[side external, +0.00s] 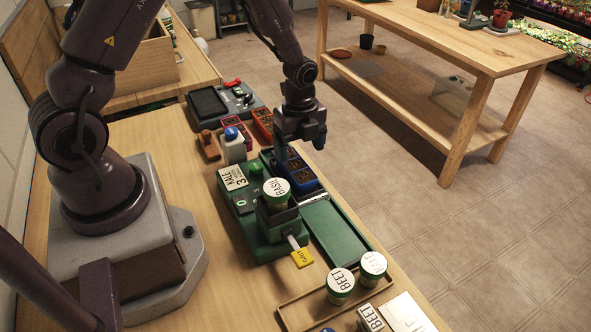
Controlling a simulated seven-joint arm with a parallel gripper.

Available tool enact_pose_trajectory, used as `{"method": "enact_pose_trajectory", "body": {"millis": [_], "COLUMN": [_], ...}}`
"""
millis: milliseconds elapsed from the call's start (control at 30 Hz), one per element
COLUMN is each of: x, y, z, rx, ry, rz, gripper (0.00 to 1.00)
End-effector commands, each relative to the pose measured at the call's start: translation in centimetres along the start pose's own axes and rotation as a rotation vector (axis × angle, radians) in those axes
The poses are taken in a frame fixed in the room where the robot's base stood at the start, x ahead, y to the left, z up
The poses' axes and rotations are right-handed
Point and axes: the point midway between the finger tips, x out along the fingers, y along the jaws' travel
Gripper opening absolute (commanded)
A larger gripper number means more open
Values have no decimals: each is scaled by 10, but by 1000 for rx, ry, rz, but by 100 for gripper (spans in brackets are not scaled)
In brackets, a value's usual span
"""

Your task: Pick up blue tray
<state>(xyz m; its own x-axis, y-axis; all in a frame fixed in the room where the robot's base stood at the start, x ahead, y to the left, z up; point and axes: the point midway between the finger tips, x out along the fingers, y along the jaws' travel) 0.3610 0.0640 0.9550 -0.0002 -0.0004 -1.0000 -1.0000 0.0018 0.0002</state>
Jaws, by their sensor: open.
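The blue tray (304,182) holds dark cells and sits at the back of the green seeding station, right of centre in the side external view. My gripper (299,150) is over the far end of the blue tray, pointing down, with its jaws open. One finger comes down close to the tray's left side. The gripper hides part of the tray, and I cannot tell whether the fingers touch it.
The green station (262,237) carries a jar marked BASIL (276,192) and a KALE card (232,178). An empty green tray (336,232) lies beside it.

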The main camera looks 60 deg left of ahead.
Motion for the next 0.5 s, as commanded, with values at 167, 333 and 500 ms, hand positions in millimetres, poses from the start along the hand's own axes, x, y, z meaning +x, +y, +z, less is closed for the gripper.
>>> {"method": "enact_pose_trajectory", "body": {"millis": [167, 333, 500], "x": [14, 40, 55], "y": [3, 8, 7], "z": [-1, -4, -4], "rx": [-1, -1, 0], "ry": [0, 0, 0], "rz": [3, 4, 1], "gripper": [81, 81, 81]}}
